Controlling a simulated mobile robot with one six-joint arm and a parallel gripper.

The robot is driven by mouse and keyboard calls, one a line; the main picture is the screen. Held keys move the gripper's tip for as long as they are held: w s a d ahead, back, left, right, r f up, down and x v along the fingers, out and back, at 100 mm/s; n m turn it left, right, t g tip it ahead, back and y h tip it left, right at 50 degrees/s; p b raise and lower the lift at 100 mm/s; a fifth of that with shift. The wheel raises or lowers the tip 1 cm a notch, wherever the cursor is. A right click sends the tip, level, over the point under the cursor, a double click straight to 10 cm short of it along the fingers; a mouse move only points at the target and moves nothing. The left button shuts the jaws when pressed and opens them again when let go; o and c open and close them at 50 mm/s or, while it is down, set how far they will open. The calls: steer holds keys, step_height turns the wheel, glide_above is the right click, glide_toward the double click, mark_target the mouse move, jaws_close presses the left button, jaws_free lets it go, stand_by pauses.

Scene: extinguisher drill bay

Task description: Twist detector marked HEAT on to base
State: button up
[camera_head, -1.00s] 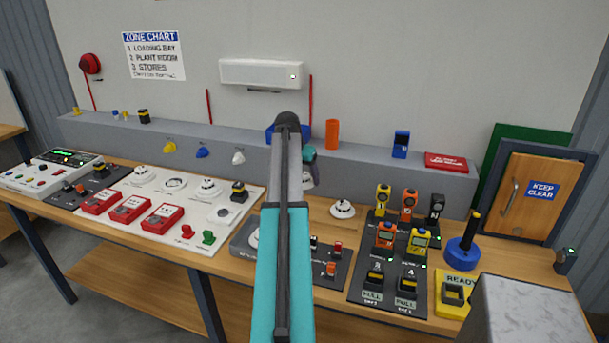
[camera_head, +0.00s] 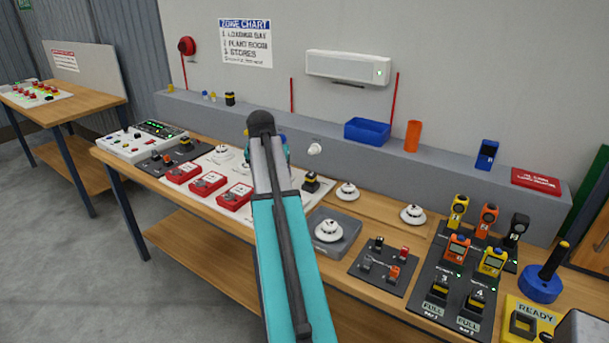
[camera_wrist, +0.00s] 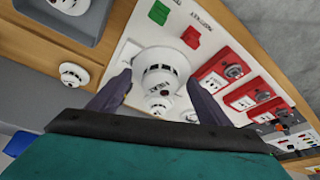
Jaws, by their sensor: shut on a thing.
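In the wrist view my gripper (camera_wrist: 158,92) is shut on a white round detector (camera_wrist: 162,62), one finger on each side. Its small tilted lettering looks like HEAT. The held detector appears over the white board (camera_wrist: 128,52). Another white detector or base (camera_wrist: 160,106) shows just beyond it, partly covered. I cannot tell an empty base, or whether the held detector touches one.
Detectors sit on a grey block (camera_head: 352,222) and on the bench, one nearer (camera_head: 347,190) and one farther right (camera_head: 413,214). Red call points (camera_head: 208,183) stand on the board. A grey ledge runs behind.

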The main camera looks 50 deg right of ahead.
steer(key=w+a+n+t, duration=0.1)
steer(key=w+a+n, duration=0.15)
steer(key=a, duration=0.45)
steer(key=w+a+n, duration=0.1)
steer(key=w+a, duration=0.3)
steer(key=a, duration=0.4)
steer(key=w+a+r+n+t+y, duration=0.1)
steer(key=a+n+y, duration=0.2)
steer(key=a, duration=3.3)
steer(key=n, duration=0.5)
steer(key=shift+w+a+r+n+y, duration=0.2)
steer(key=shift+w+n+y, duration=0.05)
steer(key=shift+n+y, duration=0.15)
steer(key=shift+w, duration=0.15)
